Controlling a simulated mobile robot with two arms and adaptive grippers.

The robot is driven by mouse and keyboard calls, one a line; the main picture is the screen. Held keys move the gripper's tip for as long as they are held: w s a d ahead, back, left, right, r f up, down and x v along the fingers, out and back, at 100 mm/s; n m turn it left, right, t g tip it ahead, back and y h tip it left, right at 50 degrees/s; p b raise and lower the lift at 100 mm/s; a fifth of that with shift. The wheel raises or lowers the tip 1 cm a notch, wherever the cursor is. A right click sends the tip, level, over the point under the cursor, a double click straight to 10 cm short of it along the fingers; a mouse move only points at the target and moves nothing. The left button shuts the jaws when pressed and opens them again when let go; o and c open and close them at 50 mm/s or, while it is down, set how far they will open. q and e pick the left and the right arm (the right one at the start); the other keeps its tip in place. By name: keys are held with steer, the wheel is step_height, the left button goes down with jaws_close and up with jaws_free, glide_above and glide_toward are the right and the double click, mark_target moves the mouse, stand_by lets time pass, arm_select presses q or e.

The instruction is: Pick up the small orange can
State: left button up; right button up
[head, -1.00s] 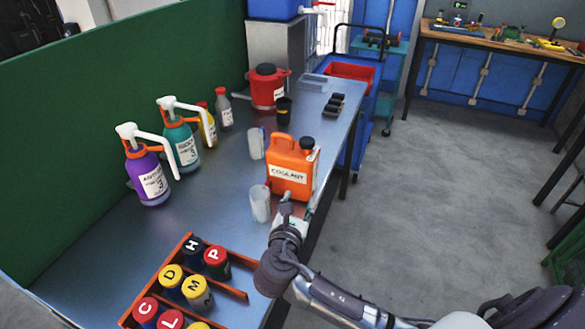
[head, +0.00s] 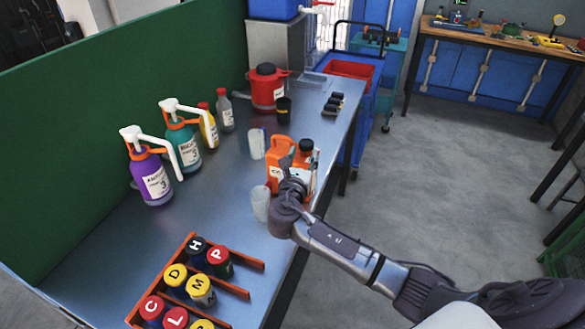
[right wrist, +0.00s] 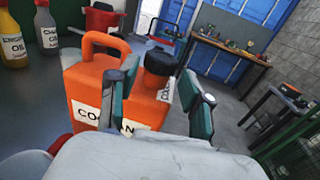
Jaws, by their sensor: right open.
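The small orange can (head: 274,179) stands upright on the metal bench near its right edge. It has a black cap, a loop handle and a white label reading "COOLANT". My right gripper (head: 290,164) overlaps the can's front in the head view and hides part of the label. In the right wrist view the can (right wrist: 88,82) fills the left and middle. There the two fingers of my right gripper (right wrist: 160,100) are apart, with the black cap and label seen between them. I cannot tell whether they touch the can. My left gripper is not in view.
Two clear cups, one at the can's left (head: 257,144) and one in front (head: 261,204), stand close by. An orange rack (head: 235,288) of lettered canisters lies nearer. Pump bottles (head: 150,178) and a red can (head: 266,88) stand further off.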

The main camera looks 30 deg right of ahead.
mark_target(305, 148)
steer(key=shift+x, duration=1.6)
steer(key=shift+s+r, duration=0.1)
jaws_close()
steer(key=shift+r, duration=0.1)
